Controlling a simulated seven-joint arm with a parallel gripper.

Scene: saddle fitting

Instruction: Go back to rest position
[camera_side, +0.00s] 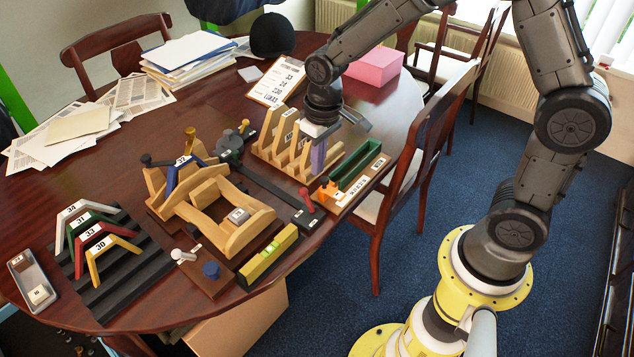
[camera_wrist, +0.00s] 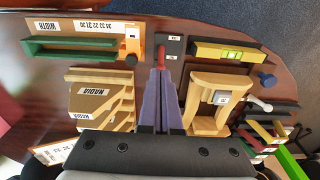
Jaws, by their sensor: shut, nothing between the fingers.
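My gripper (camera_side: 317,171) is above the table, with purple fingers pointing down close to the right side of a slotted wooden rack (camera_side: 276,140). In the wrist view the two purple fingers of my gripper (camera_wrist: 161,72) lie side by side, shut, with nothing between them. The rack shows left of them there, with a "NADIA" label (camera_wrist: 92,91). Whether the fingers touch the rack cannot be told. The wooden saddle frame (camera_side: 228,219) sits on its board with a blue angled piece numbered 37 (camera_side: 184,165) on its back part.
White, green, red and yellow angled pieces (camera_side: 112,262) stand on a dark ribbed stand at left. A green tray (camera_side: 355,168), an orange block and a yellow level (camera_side: 268,257) lie near the front edge. Papers and a pink box (camera_side: 375,66) are behind. Chairs surround the table.

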